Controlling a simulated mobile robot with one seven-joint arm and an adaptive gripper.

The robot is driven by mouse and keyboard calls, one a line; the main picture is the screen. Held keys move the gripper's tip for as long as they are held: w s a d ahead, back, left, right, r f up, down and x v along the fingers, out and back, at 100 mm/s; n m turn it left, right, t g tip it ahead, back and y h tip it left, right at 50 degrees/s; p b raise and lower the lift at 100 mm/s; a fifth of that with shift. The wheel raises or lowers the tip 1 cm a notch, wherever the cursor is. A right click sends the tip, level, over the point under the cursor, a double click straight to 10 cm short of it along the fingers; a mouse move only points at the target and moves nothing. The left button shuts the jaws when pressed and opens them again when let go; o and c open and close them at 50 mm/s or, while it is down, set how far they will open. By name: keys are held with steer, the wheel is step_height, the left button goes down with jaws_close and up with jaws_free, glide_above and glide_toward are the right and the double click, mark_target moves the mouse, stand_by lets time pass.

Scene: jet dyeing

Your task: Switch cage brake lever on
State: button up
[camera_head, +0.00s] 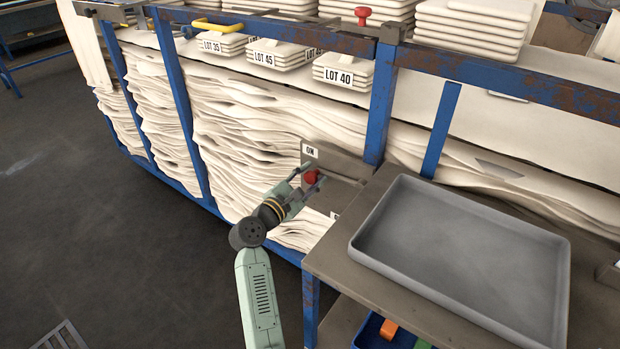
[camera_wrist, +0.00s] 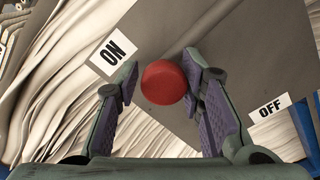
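The brake lever's red ball knob (camera_head: 311,177) stands out from a grey plate (camera_head: 335,160) on the blue cage frame, below the "ON" label (camera_head: 310,151). In the wrist view, the red knob (camera_wrist: 164,82) sits between the fingers of my gripper (camera_wrist: 161,72), with the "ON" label (camera_wrist: 113,52) at upper left and the "OFF" label (camera_wrist: 270,108) at lower right. A gap shows between the knob and the left finger; the right finger is close to it. My gripper (camera_head: 308,181) is open around the knob. The lever's shaft is mostly hidden behind the knob.
A grey tray (camera_head: 540,330) lies on a brown bench (camera_head: 318,262) just right of the lever. Blue posts and folded white cloth (camera_head: 240,140) stand behind. Another red knob (camera_head: 363,12) is on the top rail. Open floor (camera_head: 90,230) lies to the left.

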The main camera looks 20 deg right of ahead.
steer(key=shift+o, duration=1.4)
steer(key=shift+f, duration=0.1)
steer(key=v, duration=1.2)
